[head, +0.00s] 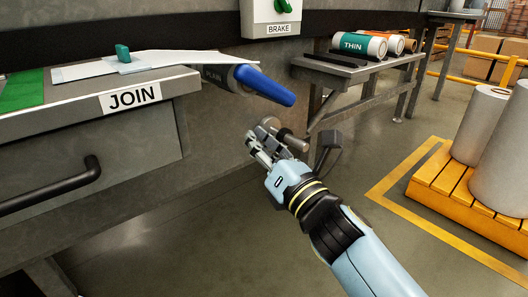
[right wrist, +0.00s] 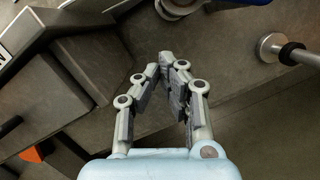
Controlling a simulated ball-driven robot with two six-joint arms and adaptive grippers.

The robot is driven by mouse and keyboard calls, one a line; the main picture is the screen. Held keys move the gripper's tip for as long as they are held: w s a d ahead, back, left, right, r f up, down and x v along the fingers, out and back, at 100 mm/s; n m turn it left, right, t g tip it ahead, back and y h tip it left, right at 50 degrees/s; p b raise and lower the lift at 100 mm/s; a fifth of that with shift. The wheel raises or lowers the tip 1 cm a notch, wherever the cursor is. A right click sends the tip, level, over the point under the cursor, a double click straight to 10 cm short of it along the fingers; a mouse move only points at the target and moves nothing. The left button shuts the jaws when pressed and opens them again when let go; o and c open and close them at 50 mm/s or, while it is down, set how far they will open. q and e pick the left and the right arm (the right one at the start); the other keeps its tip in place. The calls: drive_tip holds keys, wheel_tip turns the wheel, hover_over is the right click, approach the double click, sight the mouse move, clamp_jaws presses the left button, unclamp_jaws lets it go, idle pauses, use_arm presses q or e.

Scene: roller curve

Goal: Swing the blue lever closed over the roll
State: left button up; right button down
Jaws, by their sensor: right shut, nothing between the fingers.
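The blue lever (head: 265,86) sticks out to the right and slightly down from the end of the JOIN table. A bit of blue, likely the lever (right wrist: 258,2), shows at that view's top edge. My left gripper is not in view.
A metal bar with a round end (right wrist: 272,47) lies right of the fingers in the wrist view. The JOIN table (head: 185,82) has a drawer handle (head: 50,188). A BRAKE box (head: 270,16) hangs above. A side table (head: 340,70) holds rolls. A yellow pallet (head: 450,195) stands right.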

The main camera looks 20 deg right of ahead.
drive_tip(key=shift+v, duration=1.05)
